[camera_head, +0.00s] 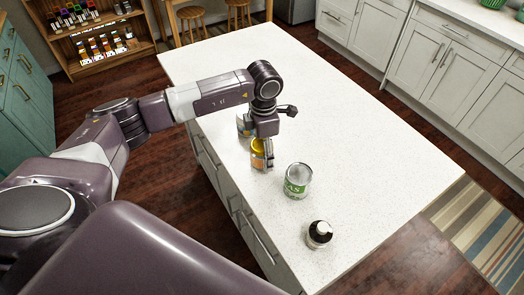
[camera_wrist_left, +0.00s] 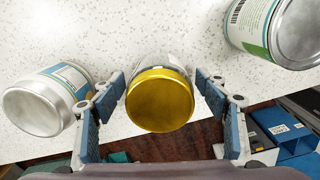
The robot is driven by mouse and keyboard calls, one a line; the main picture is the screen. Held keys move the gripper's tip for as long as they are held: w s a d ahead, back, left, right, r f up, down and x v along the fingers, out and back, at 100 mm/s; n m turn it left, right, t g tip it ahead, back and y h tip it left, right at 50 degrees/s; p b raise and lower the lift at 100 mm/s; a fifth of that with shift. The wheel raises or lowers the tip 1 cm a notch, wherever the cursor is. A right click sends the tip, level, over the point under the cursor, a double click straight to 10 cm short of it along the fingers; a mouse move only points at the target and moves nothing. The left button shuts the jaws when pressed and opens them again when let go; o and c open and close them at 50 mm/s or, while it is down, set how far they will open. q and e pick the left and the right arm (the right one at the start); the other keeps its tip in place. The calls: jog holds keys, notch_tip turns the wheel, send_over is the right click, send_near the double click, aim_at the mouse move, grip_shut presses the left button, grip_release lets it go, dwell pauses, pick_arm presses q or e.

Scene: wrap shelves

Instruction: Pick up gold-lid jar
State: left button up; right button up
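The gold-lid jar (camera_head: 260,161) stands upright near the left edge of the white counter, partly hidden by my left gripper (camera_head: 266,138) above it. In the left wrist view its round gold lid (camera_wrist_left: 159,101) lies between the two fingers of my left gripper (camera_wrist_left: 160,94). The fingers are spread to either side of the jar, with a narrow gap visible on each side. My left gripper is open. My right gripper is not in view.
A blue-and-white can (camera_wrist_left: 60,88) sits close beside the left finger. The counter (camera_head: 350,120) is clear to the right.

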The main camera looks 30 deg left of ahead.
pick_arm(q)
jog(key=c, duration=1.1)
jog(key=shift+w+r, duration=0.1)
jog(key=shift+r, duration=0.05)
jog(key=shift+c, duration=0.2)
